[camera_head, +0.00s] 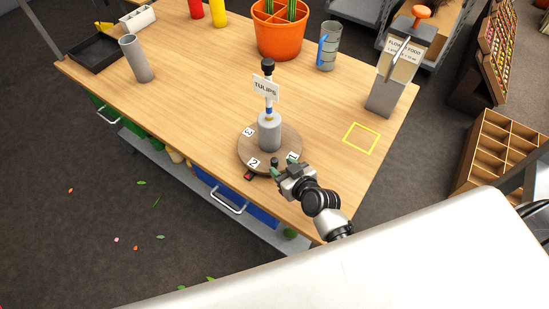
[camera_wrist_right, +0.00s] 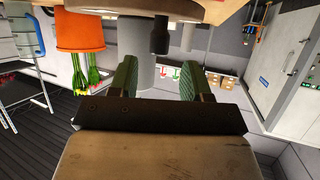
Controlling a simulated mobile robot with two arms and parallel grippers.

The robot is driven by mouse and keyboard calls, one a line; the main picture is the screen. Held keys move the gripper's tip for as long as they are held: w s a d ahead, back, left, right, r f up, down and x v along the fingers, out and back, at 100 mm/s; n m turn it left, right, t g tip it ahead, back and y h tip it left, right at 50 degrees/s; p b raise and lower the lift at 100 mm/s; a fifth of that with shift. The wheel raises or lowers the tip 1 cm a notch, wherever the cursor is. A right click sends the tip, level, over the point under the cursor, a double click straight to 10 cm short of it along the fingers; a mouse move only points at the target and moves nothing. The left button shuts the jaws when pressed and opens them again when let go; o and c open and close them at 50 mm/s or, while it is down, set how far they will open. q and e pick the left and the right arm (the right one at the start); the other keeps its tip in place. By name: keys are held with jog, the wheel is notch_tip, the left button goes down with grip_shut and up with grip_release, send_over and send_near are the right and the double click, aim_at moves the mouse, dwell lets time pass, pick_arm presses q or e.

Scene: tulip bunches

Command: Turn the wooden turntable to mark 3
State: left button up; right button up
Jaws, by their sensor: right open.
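The round wooden turntable (camera_head: 245,146) sits near the table's front edge, bearing a grey cylinder (camera_head: 270,134) with a TULIPS sign (camera_head: 265,88). Mark 3 (camera_head: 248,131) is on its left, mark 2 (camera_head: 254,162) at the front left, another label (camera_head: 292,157) at the front right. A small red pointer (camera_head: 249,177) lies at the front rim, nearest mark 2. My right gripper (camera_head: 282,168) is open at the front right rim. In the right wrist view, its green fingers (camera_wrist_right: 156,78) are apart, with a dark peg (camera_wrist_right: 160,36) ahead, roughly between them; contact is unclear. My left gripper is not visible.
An orange pot (camera_head: 278,38), a grey-blue cup (camera_head: 328,47) and a flower food dispenser (camera_head: 390,85) stand farther back. A grey tube (camera_head: 137,60) and a black tray (camera_head: 95,52) are at the left. Bare table lies around the turntable and beside the yellow square (camera_head: 361,138).

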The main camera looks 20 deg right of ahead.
aim_at(277, 163)
jog(key=shift+x, duration=2.75)
jog(key=shift+d, duration=0.1)
jog(key=shift+c, duration=0.5)
grip_shut()
